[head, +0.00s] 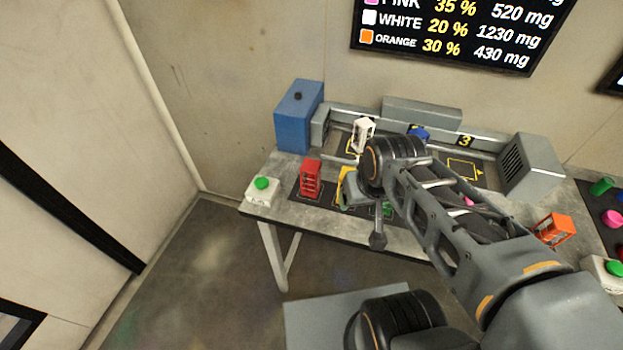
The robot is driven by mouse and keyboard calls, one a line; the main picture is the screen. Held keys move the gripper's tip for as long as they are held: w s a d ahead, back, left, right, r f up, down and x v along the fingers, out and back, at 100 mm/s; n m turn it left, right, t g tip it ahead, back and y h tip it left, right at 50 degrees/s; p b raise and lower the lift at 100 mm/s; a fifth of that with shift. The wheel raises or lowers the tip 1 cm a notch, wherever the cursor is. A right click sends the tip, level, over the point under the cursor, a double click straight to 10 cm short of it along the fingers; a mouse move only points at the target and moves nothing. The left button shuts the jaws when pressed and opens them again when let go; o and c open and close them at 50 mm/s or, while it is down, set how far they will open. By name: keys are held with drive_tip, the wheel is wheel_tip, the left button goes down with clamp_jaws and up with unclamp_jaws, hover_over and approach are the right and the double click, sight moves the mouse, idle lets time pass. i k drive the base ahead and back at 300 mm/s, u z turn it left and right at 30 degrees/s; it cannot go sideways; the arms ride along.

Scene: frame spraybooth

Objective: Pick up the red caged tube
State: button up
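The red caged tube (311,179) stands upright on a dark marked mat near the left front of the grey table, in the head view. It is in plain sight and nothing touches it. My gripper (357,188) is over the table to the right of the red tube, with a gap between them. The arm's wrist hides most of the gripper, and I cannot make out whether its fingers are open or hold anything. A yellow caged piece (345,187) shows partly behind the gripper.
A white caged tube (362,134) stands behind, and an orange one (554,229) at the right. A green button box (262,191) is at the table's left corner. A blue box (299,115) and a grey vented block (531,167) bound the back. My arm covers the table's middle.

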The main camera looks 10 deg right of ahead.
sight(310, 167)
drive_tip(key=u, duration=2.45)
drive_tip(key=i, duration=2.2)
drive_tip(key=z, duration=3.65)
